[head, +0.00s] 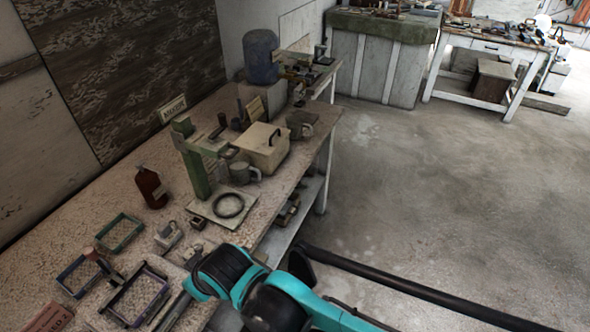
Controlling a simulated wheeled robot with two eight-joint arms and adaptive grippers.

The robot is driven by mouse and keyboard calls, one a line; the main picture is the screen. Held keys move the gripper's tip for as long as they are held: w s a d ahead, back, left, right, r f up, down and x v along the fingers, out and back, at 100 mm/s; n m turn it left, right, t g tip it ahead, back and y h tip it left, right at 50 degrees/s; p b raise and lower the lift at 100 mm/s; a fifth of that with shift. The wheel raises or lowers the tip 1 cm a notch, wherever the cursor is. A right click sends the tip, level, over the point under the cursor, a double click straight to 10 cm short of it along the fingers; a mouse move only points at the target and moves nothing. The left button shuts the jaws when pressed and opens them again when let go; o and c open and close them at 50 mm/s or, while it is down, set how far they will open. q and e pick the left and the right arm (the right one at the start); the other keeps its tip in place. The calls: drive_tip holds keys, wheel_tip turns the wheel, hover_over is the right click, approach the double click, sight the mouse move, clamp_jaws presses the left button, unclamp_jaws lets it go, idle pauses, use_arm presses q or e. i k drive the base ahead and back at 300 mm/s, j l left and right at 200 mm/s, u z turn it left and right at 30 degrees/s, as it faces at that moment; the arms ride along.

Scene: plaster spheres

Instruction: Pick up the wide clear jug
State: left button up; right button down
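A small greyish, see-through-looking jug with a side handle (240,173) stands on the long workbench (120,197), next to a cream box. It may be the wide clear jug, but it is too small to be sure. A darker, wide vessel with a handle (300,125) stands behind the box near the bench's right edge. A teal and black arm of mine reaches over the bench's front edge at the bottom middle. I see no gripper fingers clearly, and neither gripper shows holding anything.
The cream box (262,148) and a green stand (193,165) crowd the jug. A black ring (229,206) lies in front. A brown bottle (151,187), small trays (120,234) and a blue drum (261,56) share the bench. The floor (430,190) at right is largely clear.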

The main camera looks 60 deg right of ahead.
sight(240, 168)
drive_tip(key=z, duration=1.5)
drive_tip(key=k+j+u, duration=0.1)
drive_tip(key=u, duration=0.3)
drive_tip(key=j+u, duration=0.4)
drive_tip(key=l, duration=0.85)
drive_tip(key=l+u, duration=0.45)
drive_tip(key=l, duration=0.45)
drive_tip(key=l+u, duration=0.5)
drive_tip(key=l, duration=0.4)
drive_tip(key=k, duration=0.05)
